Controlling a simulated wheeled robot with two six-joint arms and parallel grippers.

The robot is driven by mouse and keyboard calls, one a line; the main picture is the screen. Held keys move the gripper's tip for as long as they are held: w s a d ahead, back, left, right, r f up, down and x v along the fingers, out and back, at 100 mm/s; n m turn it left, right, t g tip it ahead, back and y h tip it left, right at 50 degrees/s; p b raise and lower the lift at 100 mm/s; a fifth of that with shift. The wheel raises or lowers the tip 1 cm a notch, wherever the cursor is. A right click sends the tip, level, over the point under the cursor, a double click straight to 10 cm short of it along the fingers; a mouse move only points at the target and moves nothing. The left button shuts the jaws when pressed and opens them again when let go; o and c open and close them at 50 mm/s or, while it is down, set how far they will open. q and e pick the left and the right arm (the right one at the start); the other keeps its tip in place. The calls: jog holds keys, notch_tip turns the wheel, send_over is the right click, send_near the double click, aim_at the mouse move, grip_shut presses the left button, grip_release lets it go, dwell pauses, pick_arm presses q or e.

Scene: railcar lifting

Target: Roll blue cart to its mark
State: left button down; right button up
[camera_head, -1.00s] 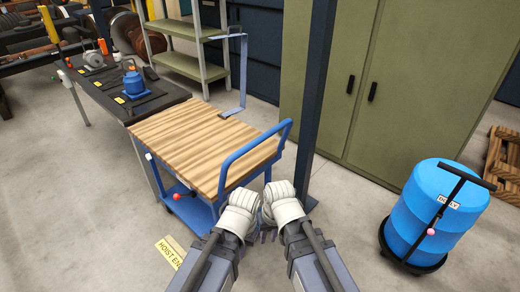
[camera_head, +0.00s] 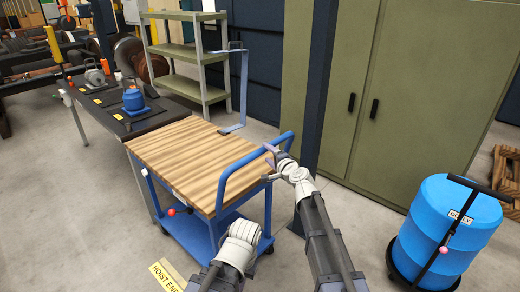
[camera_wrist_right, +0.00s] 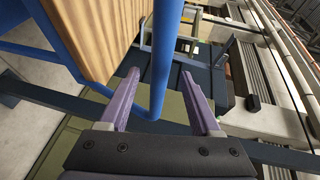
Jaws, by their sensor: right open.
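The blue cart (camera_head: 205,228) has a wooden top and a raised blue push handle (camera_head: 228,172) on its right end. It stands upright on the floor, left of centre in the head view. My right gripper (camera_head: 271,161) is at the handle's far right end. In the right wrist view, the open purple fingers (camera_wrist_right: 160,76) lie on either side of the blue handle tube (camera_wrist_right: 166,55), with gaps showing. My left wrist is in front of the cart's near right corner, and its fingers are hidden. A yellow floor label (camera_head: 166,276) starting "HOIST EN" lies in front of the cart.
A dark bench (camera_head: 118,118) stands against the cart's far left side. Behind are a shelf rack (camera_head: 190,55), a dark post (camera_head: 315,100) and a green cabinet (camera_head: 400,90). A blue drum on a dolly (camera_head: 447,235) stands right. Floor is clear at front left.

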jog(key=b+x, duration=0.1)
jog(key=x, duration=0.6)
jog(key=shift+w+a, duration=0.2)
jog(key=shift+f, duration=0.1)
grip_shut()
dwell(1.1)
